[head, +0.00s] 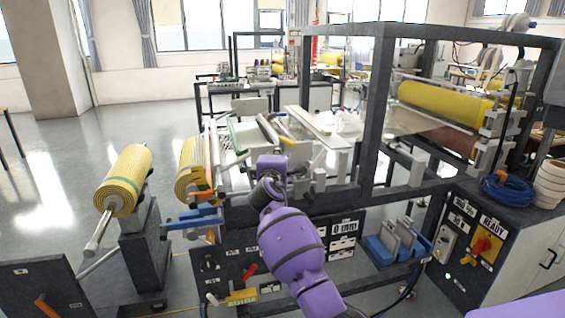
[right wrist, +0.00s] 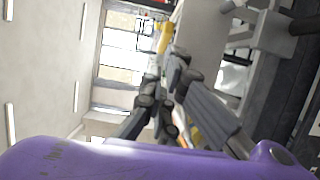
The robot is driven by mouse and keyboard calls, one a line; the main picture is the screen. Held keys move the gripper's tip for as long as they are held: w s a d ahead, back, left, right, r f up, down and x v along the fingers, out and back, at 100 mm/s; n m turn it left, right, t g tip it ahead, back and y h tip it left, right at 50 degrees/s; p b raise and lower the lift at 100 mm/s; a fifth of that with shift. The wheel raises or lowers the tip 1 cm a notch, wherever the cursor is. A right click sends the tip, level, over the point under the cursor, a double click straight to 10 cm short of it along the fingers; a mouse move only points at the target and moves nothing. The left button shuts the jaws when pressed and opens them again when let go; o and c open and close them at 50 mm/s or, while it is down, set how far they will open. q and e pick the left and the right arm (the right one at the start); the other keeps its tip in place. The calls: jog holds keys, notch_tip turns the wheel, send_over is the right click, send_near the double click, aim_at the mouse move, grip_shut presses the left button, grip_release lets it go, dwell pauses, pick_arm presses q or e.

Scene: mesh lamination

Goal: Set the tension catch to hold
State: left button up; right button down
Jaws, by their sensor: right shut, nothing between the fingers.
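My right gripper (head: 270,128) reaches over the near frame of the laminating machine, beyond its purple wrist. In the right wrist view its dark fingers (right wrist: 172,62) are together with nothing between them. A yellow part (right wrist: 164,36) shows just past the fingertips; I cannot tell whether they touch. On the front panel below are a red lever (head: 250,271) and a yellow label (head: 242,297), its text too small to read surely. Orange and blue levers (head: 195,216) stand beside the yellow roll at left. I cannot tell which part is the tension catch. My left gripper is not in view.
A yellow mesh roll (head: 125,182) stands on a dark stand at left, with another (head: 190,165) by the machine. A dark upright frame (head: 377,110) rises right of my arm. A control cabinet (head: 470,245) with a red-and-yellow switch stands at right. Open floor lies at left.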

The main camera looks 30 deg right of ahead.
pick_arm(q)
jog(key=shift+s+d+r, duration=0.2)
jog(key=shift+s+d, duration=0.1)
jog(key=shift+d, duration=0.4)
pick_arm(e)
jog(key=s, duration=0.6)
jog(key=shift+s, duration=0.35)
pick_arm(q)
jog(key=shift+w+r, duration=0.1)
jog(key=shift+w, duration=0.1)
pick_arm(e)
jog(key=shift+r, duration=0.1)
